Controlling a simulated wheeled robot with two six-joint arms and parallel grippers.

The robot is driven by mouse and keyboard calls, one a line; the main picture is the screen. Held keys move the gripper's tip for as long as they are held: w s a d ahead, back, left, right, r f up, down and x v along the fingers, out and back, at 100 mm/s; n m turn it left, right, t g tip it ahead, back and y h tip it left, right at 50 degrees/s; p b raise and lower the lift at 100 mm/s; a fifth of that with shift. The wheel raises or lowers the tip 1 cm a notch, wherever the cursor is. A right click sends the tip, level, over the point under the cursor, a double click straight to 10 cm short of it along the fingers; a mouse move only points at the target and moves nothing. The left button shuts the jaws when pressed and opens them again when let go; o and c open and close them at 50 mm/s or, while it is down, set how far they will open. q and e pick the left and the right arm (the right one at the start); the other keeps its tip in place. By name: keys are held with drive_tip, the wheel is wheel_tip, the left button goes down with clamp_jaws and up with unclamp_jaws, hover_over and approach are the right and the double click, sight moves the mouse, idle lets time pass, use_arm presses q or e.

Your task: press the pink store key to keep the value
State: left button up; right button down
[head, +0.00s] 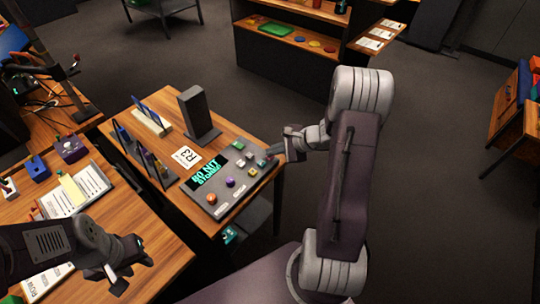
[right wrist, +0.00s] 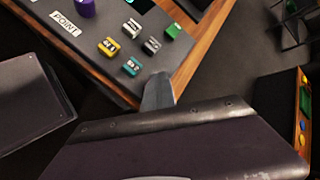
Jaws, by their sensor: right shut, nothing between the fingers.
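The grey trackball panel (head: 222,209) lies on the wooden desk, with a purple ball (head: 230,182), an orange knob (head: 211,200) and a glowing green text display (head: 205,172). Several small keys sit at its right end. In the right wrist view I make out a green key (right wrist: 173,31), a white key (right wrist: 151,46), a yellow key (right wrist: 109,47) and a teal-marked key (right wrist: 131,67). I cannot pick out a pink key. My right gripper (head: 287,146) is shut and empty beside the panel's right end, near the keys. My left gripper (head: 130,276) is at lower left, away from the panel; its jaw opening is unclear.
A dark upright block (head: 198,115) and a white R3 card (head: 186,157) stand behind the panel. A rack of boards (head: 150,160) is to its left. Another desk holds a paper sheet (head: 90,185). The floor right of the desk is clear.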

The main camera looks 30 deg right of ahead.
sight(273, 156)
idle(0.3)
use_arm(q)
drive_tip(key=shift+r+p, duration=0.55)
drive_tip(key=shift+p, duration=0.1)
use_arm(e)
drive_tip(key=shift+r, duration=0.85)
